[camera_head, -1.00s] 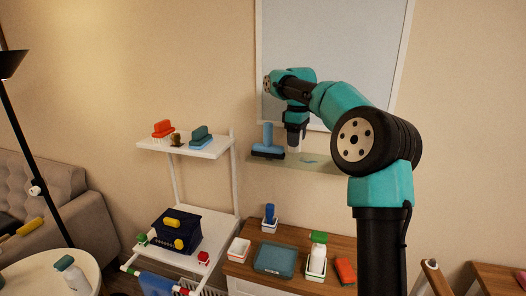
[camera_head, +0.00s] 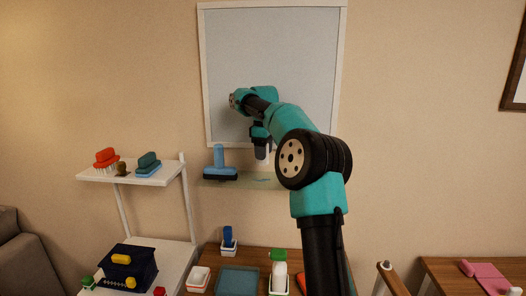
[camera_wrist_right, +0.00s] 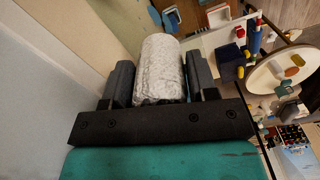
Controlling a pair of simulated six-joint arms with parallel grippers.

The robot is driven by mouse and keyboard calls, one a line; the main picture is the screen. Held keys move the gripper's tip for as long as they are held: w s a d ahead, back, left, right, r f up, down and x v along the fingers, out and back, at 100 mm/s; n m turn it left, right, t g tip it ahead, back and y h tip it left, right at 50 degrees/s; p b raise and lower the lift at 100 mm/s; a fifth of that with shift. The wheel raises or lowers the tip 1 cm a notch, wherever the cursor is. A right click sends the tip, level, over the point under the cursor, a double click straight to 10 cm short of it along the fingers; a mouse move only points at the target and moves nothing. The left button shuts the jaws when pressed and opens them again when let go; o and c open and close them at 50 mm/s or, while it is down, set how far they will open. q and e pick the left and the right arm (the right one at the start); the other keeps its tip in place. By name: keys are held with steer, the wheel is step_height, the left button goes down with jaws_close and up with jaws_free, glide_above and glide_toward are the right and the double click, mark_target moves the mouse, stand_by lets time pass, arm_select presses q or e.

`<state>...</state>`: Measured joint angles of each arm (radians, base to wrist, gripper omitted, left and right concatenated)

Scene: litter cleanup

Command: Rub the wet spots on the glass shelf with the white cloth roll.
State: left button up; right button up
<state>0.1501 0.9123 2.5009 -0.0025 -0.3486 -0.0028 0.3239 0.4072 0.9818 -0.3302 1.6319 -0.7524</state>
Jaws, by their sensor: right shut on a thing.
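My right gripper (camera_head: 262,145) hangs from the arm in front of the wall panel, above the glass shelf (camera_head: 212,182). In the right wrist view its two dark fingers (camera_wrist_right: 160,78) are shut on the white cloth roll (camera_wrist_right: 160,60), a pale textured cylinder. The roll's pale end (camera_head: 262,158) also shows small under the gripper in the head view. It appears a little above the shelf, apart from it. Bluish wet spots (camera_head: 262,180) show on the shelf below the roll; my arm may hide part of the shelf's right side. My left gripper is not in view.
A blue squeegee-like tool (camera_head: 219,165) stands on the glass shelf, left of the gripper. A white rack (camera_head: 155,177) at the left holds brushes. A wooden cabinet (camera_head: 252,262) below carries a tray and bottles. The wall panel (camera_head: 225,55) is close behind my arm.

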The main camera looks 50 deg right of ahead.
steer(key=shift+f, duration=2.75)
steer(key=o, duration=0.3)
steer(key=c, duration=0.8)
